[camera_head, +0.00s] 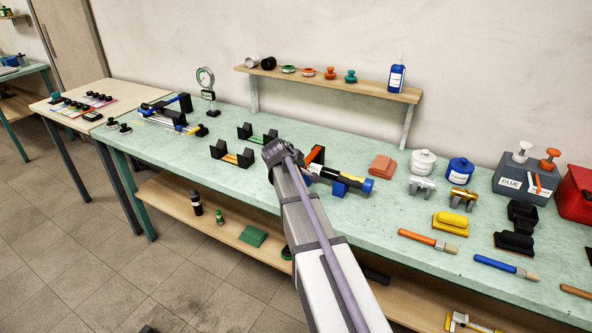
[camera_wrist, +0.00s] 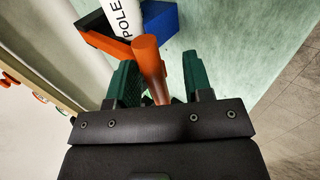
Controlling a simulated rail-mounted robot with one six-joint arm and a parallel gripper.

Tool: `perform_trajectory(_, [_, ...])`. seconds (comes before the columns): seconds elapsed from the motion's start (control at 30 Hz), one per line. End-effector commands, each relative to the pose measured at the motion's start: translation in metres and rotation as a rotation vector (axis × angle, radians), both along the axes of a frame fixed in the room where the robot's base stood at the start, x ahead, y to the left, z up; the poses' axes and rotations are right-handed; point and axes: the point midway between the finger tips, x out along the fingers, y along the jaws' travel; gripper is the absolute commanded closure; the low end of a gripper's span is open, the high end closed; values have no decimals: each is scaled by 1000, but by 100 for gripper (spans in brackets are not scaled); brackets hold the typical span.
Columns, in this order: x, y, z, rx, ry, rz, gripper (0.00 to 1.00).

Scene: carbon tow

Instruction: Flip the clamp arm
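The clamp arm is orange; in the wrist view its bar (camera_wrist: 103,40) runs from the upper left to a round orange handle (camera_wrist: 148,58). My gripper (camera_wrist: 160,62) has its two green fingers on either side of this handle, with a visible gap on the right; the left finger is close to it, and contact is unclear. In the head view my gripper (camera_head: 277,152) is at the left end of the clamp, partly hiding it. The orange clamp arm (camera_head: 315,155) also shows there, slanting upward beside a dark pole (camera_head: 345,180) on blue supports (camera_head: 339,188).
A white tube marked POLE (camera_wrist: 121,14) and a blue block (camera_wrist: 160,18) lie just beyond the handle. On the green bench, black cradles (camera_head: 232,153) stand left of the clamp and an orange-brown stack (camera_head: 382,166) right of it. A shelf (camera_head: 320,84) hangs behind.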

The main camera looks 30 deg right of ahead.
Motion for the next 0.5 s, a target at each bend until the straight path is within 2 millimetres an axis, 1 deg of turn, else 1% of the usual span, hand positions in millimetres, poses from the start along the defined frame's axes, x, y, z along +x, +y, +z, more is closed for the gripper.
perform_trajectory(0.37, [1, -1, 1, -2, -1, -1, 51])
perform_trajectory(0.47, [-1, 2, 7, -2, -1, 0, 51])
perform_trajectory(0.5, [-3, 4, 12, -2, -1, 0, 51])
